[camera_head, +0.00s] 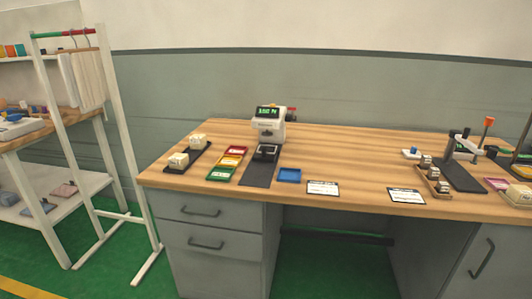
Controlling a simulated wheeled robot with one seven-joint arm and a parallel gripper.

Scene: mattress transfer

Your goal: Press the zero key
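A white instrument (268,130) with a lit green display (268,112) stands at the back of the wooden workbench, left of the middle. A red-tipped part sticks out at its right side. A small dark block with a light top (267,151) sits in front of it, at the back of a dark mat (260,172). The zero key is too small to make out. My gripper is not in view.
On the workbench (345,145) are red, yellow and green trays (227,163), a dark tray (175,168) with pale blocks, a blue tray (289,175) and two cards (322,188). A dark lever device (462,150) stands right. A white rack (115,125) stands left.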

